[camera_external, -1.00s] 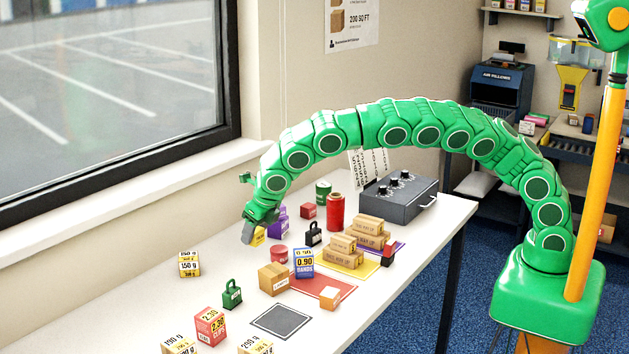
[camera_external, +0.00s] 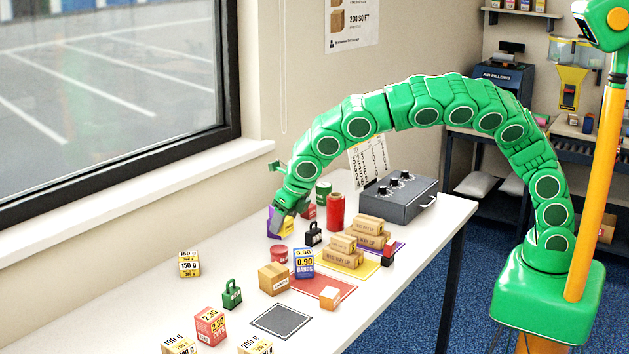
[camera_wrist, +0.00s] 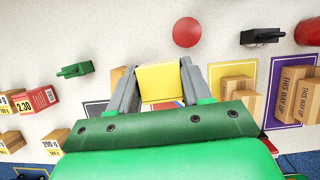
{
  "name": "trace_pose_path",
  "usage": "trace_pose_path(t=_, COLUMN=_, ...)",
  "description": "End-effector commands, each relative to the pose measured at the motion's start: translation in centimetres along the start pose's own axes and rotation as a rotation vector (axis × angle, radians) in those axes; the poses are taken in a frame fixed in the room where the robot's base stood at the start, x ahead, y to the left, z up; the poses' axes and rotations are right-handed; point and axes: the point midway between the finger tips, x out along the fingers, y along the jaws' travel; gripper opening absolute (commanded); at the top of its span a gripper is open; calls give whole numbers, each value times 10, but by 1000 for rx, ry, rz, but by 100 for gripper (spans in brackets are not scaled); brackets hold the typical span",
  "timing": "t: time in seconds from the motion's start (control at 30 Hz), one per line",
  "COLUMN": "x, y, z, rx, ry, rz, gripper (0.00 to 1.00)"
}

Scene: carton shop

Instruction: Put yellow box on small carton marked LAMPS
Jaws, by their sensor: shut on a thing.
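My gripper (camera_external: 283,212) is shut on the yellow box (camera_wrist: 160,83) and holds it above the far part of the table. In the wrist view the box sits between the two fingers of my gripper (camera_wrist: 157,72). In the external view the box is mostly hidden by my gripper. A small brown carton (camera_external: 272,279) with a dark printed word on its side, apparently LAMPS, stands on the table at the left edge of the red mat. Its top is bare, and my gripper is apart from it. In the wrist view a brown carton (camera_wrist: 117,76) is partly hidden behind the left finger.
A blue-and-white priced box (camera_external: 304,263) and a red cylinder (camera_external: 279,254) stand close to the small carton. A black weight (camera_external: 313,234), a green weight (camera_external: 232,294) and stacked cartons (camera_external: 343,251) are nearby.

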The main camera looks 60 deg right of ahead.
Motion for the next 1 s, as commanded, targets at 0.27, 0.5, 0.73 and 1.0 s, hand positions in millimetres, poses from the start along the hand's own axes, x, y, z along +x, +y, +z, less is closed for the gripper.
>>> trace_pose_path(t=0.27, x=-21, y=-3, z=-7, rx=16, ry=-13, rz=-9, gripper=19)
trace_pose_path(t=0.5, x=-52, y=-6, z=-22, rx=40, ry=-25, rz=-24, gripper=19)
trace_pose_path(t=0.73, x=-79, y=-7, z=-44, rx=54, ry=-26, rz=-27, gripper=19)
trace_pose_path(t=1.0, x=-102, y=-6, z=-78, rx=50, ry=-13, rz=-21, gripper=19)
